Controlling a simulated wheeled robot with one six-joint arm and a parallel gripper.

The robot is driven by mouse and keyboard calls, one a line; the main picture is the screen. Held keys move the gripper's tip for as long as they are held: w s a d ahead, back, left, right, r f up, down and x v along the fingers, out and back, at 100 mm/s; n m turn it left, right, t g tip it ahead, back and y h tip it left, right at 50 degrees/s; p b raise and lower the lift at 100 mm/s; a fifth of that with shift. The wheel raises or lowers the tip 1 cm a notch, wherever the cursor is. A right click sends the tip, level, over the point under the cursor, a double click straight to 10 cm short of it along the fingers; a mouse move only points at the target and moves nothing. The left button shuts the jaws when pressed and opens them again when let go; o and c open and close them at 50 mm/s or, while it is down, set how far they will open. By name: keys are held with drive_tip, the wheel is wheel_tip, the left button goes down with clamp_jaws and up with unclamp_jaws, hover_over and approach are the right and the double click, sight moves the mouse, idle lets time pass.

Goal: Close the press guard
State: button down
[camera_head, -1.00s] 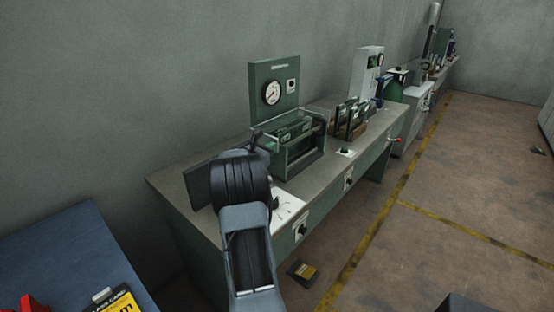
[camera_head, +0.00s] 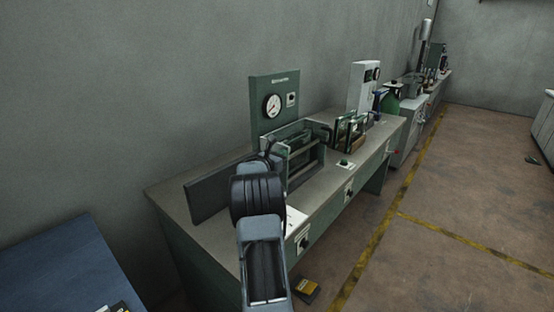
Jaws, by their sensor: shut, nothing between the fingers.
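The press (camera_head: 274,104) stands on the bench against the wall, a green upright plate with a round white gauge. In front of it is a dark framed guard section with pale horizontal bars (camera_head: 306,151). A flat dark panel (camera_head: 214,190) stands on edge to the left of the press; I cannot tell whether it is part of the guard. My gripper (camera_head: 277,157) is at the left front edge of the press, between the panel and the bars. It looks shut and empty. My own wrist hides its base and part of the panel. I cannot tell whether it touches the guard.
Green framed pieces (camera_head: 350,134) and a button box (camera_head: 344,164) stand to the right. A blue table (camera_head: 60,268) is at lower left. A yellow-black item (camera_head: 306,290) lies low near the bench front.

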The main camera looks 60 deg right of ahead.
drive_tip(key=w+a+b, duration=0.1)
drive_tip(key=a+b, duration=0.2)
drive_tip(key=a, duration=1.1)
